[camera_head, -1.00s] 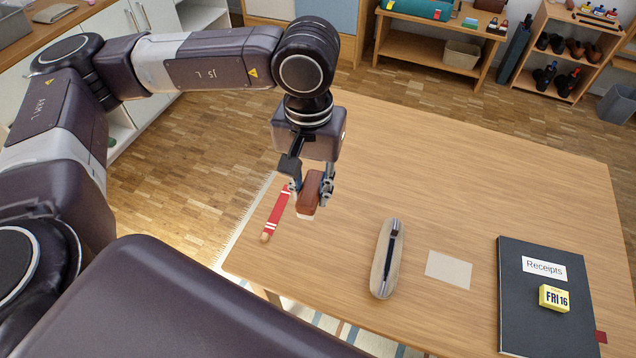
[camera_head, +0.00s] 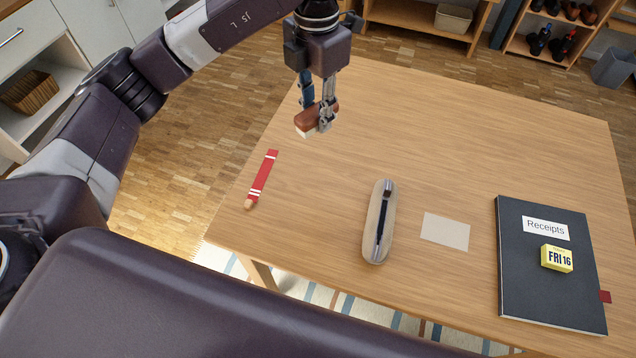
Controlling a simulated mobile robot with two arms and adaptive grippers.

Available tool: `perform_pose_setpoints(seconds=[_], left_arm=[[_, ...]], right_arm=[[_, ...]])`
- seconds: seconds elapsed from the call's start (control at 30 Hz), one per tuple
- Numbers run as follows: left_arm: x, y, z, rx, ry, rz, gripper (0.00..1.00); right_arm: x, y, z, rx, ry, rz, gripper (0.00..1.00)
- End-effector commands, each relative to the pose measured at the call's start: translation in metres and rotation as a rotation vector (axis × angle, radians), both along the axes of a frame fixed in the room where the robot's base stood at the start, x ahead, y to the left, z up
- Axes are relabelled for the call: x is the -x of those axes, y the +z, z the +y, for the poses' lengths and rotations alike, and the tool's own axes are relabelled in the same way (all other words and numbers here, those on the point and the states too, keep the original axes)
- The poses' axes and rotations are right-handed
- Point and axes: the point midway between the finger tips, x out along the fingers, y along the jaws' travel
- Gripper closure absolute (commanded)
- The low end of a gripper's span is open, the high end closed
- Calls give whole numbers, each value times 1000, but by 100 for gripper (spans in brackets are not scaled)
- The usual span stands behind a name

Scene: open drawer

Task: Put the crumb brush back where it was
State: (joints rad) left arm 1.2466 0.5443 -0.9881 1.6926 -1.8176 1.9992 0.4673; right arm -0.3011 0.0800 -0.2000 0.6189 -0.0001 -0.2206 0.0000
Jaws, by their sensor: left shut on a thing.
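My left gripper (camera_head: 318,112) is shut on the crumb brush (camera_head: 307,119), a small brown block with pale bristles underneath. It holds the brush over the far left part of the wooden table (camera_head: 420,120). The brush looks raised off the tabletop, but I cannot tell how high. The gripper's fingers hide part of the brush. A flat pale rectangle (camera_head: 445,231) lies bare on the table, between a long beige oval object and a black book. My right gripper is out of view.
The beige oval object (camera_head: 371,228) with a dark strip lies near the middle front. A red stick with white bands (camera_head: 262,180) lies at the left. The black Receipts book (camera_head: 540,295) carries a yellow date block (camera_head: 556,258). The table's far middle is clear.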

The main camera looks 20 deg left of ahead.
Motion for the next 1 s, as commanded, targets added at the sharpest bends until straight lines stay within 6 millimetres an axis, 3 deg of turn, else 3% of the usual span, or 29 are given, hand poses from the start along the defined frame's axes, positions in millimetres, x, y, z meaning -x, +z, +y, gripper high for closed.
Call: perform_pose_setpoints(seconds=[0.23,0.7,1.0], left_arm=[[-2,-19,-3,2,121,5,98],[-1,-136,-1,-1,121,5,98],[-2,-164,-1,1,120,0,98]], right_arm=[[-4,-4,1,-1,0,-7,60],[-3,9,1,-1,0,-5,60],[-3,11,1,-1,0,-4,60]])
